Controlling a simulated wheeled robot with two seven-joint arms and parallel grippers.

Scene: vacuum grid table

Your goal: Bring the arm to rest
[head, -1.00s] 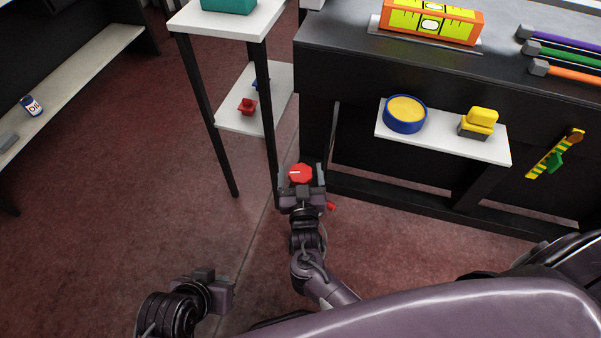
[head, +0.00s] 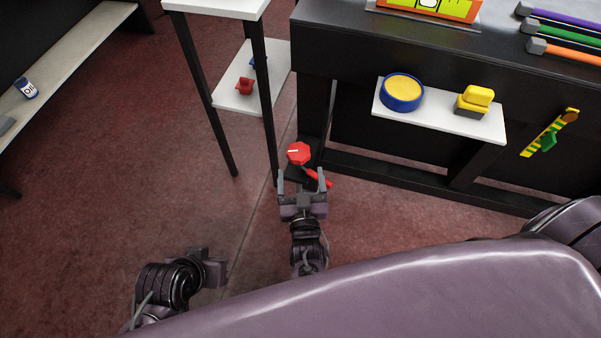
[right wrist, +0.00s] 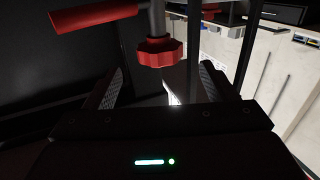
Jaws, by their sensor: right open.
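My right gripper (head: 303,184) is open and empty in the middle of the head view. Its two fingers point away from me, and a red knob (head: 299,153) lies just beyond their tips. A red handle (head: 318,178) shows beside the right finger. In the right wrist view the red knob (right wrist: 160,52) is ahead of the gap between the fingers, with the red handle (right wrist: 95,16) at upper left. My left gripper (head: 207,266) is low at the left of the head view; whether its jaws are apart is unclear.
A black workbench (head: 400,45) with a white side shelf (head: 425,115) stands at the right. A small white-topped stand (head: 265,55) is left of the knob. A long shelf (head: 75,50) is at far left. The red floor (head: 130,190) between is clear.

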